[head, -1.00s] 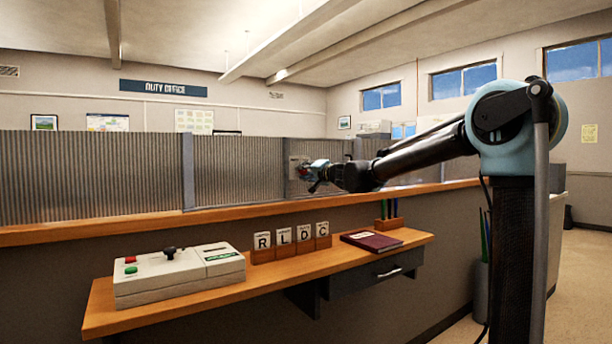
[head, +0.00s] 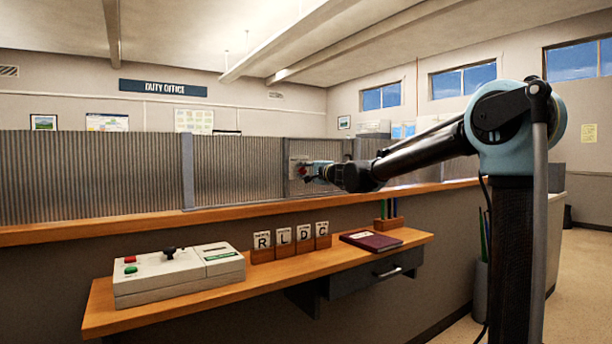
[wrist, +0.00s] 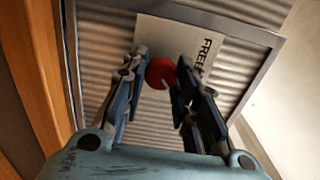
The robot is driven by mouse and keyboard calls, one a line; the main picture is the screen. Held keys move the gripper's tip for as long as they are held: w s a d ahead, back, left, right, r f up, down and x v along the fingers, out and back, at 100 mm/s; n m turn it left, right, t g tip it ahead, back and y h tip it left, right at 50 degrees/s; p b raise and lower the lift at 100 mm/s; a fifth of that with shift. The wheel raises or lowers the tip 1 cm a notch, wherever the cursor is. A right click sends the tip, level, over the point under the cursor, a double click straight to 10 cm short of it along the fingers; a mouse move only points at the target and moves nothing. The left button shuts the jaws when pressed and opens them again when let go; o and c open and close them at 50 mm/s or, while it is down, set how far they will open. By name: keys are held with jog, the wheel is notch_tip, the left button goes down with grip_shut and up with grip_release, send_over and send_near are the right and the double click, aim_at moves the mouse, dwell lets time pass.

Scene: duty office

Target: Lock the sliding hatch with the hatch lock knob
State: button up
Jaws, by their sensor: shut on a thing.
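The red hatch lock knob (wrist: 160,73) sits on a pale plate (wrist: 182,38) marked "FREE" on the corrugated sliding hatch (wrist: 245,65). The knob also shows small in the head view (head: 303,171). My gripper (wrist: 160,80) has its two fingers on either side of the knob and is shut on it. The fingertips partly cover the knob's sides, and any pointer on it is hard to make out. In the head view my gripper (head: 312,174) reaches the hatch (head: 297,210) from the right. Part of the plate's lettering is hidden behind a finger.
A wooden counter ledge (head: 120,228) runs below the hatch.

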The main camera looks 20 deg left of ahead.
jog(key=shift+w+d+f, duration=0.1)
jog(key=shift+d, duration=0.05)
jog(key=o, duration=1)
jog(key=shift+w, duration=0.1)
jog(key=shift+s+d, duration=0.35)
jog(key=shift+s, duration=0.1)
jog(key=v, duration=1.1)
jog(key=shift+w, duration=0.1)
